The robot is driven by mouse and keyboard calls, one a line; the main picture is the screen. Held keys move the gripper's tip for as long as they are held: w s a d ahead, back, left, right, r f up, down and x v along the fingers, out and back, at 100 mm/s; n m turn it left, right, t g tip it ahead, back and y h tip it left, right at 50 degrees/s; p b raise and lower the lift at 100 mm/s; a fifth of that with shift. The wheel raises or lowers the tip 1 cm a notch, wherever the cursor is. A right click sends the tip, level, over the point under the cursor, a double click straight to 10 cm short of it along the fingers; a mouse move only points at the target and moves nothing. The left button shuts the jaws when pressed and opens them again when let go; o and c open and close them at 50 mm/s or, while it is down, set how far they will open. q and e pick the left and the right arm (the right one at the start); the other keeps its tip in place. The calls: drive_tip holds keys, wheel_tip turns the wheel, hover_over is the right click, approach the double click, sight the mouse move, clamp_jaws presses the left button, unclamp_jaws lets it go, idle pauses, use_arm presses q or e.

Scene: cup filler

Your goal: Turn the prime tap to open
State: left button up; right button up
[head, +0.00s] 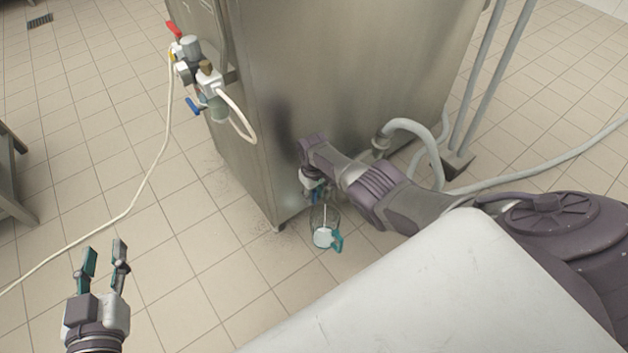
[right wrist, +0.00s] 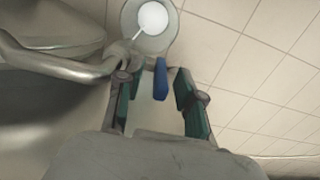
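The tap's blue handle (right wrist: 160,78) shows in the right wrist view, beside a bent metal pipe (right wrist: 60,62). My right gripper (right wrist: 158,92) is open around it, with a finger on each side and visible gaps. In the head view my right arm hides most of this tap, low on the steel machine. A clear jug (head: 325,238) with a teal handle stands below and holds white liquid; it also shows in the right wrist view (right wrist: 146,45). A thin white stream runs down into it. My left gripper (head: 104,262) is open and empty, away from the machine.
The steel machine (head: 340,75) fills the upper middle. A valve group (head: 200,80) with red and blue levers sits on its left side, with a pale hose.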

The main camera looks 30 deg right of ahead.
sight(314, 190)
drive_tip(key=shift+r, duration=0.1)
wheel_tip(314, 190, up, 12)
drive_tip(key=shift+f, duration=0.1)
idle(0.6)
drive_tip(key=shift+f, duration=0.1)
idle(0.3)
